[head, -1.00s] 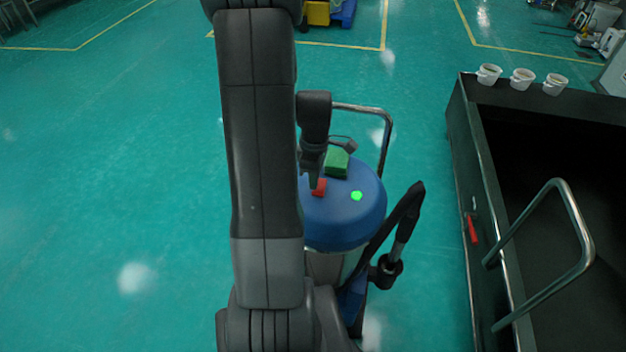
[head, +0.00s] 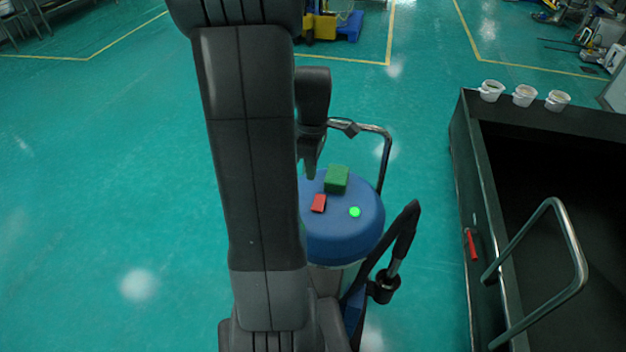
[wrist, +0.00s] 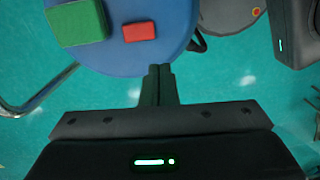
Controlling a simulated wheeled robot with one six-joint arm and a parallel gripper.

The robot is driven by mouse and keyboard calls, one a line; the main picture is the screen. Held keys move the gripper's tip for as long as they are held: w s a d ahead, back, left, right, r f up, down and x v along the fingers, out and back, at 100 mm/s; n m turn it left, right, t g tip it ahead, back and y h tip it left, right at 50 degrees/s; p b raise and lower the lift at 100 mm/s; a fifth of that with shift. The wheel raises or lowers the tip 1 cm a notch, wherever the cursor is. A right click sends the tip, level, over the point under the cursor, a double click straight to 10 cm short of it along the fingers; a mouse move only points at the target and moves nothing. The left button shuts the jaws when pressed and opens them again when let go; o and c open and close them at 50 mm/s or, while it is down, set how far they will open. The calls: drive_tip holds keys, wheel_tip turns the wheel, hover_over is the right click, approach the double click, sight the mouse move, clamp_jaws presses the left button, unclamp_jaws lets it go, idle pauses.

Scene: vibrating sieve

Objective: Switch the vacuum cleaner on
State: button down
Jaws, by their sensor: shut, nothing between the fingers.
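The vacuum cleaner has a round blue lid (head: 345,238), left of the black box in the head view. On the lid are a small red switch (head: 318,203), a larger green block (head: 337,179) and a bright green round spot (head: 355,212). In the wrist view the red switch (wrist: 139,32) and green block (wrist: 77,20) show on the blue lid (wrist: 130,62); the spot does not. My gripper (head: 310,174) is shut and empty, apart from the red switch. In the wrist view my gripper (wrist: 158,68) points at the lid's edge. My arm hides the lid's left side.
A bent metal handle (head: 388,150) rises behind the lid. A dark hose nozzle (head: 405,230) stands at its right. The large black box (head: 465,150) at right carries a metal handle (head: 578,250), a red lever (head: 471,244) and three white cups. Floor at left is clear.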

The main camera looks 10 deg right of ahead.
drive_tip(key=shift+s+a+r, duration=0.1)
drive_tip(key=shift+s+r, duration=0.05)
drive_tip(key=shift+r, duration=1.2)
